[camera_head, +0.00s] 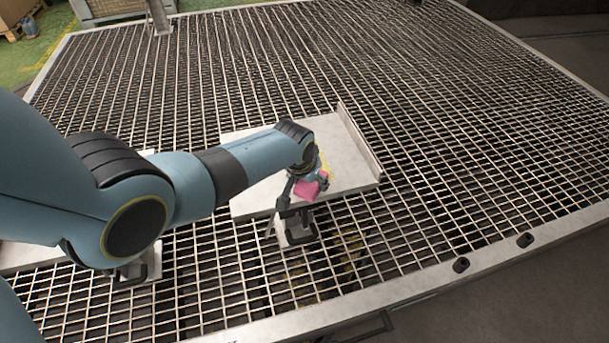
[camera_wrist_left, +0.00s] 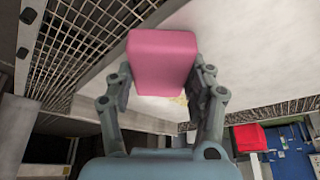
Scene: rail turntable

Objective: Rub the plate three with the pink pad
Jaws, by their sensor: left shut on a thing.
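My left gripper (camera_head: 304,184) is shut on the pink pad (camera_head: 311,190), over the near part of a pale flat plate (camera_head: 347,145) with a raised right edge. In the left wrist view the pad (camera_wrist_left: 163,58) sits between both fingers, with the pale plate surface (camera_wrist_left: 235,50) beyond it. I cannot tell whether the pad touches the plate. A yellow mark (camera_head: 325,166) shows on the plate beside the gripper, partly hidden by it. No number is readable on the plate. My right gripper is not in view.
A metal grating (camera_head: 440,120) surrounds the plate, with a pale border frame. Another pale plate (camera_head: 22,256) lies at the left, mostly hidden by my arm. A post (camera_head: 158,18) stands at the far edge. The grating to the right is clear.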

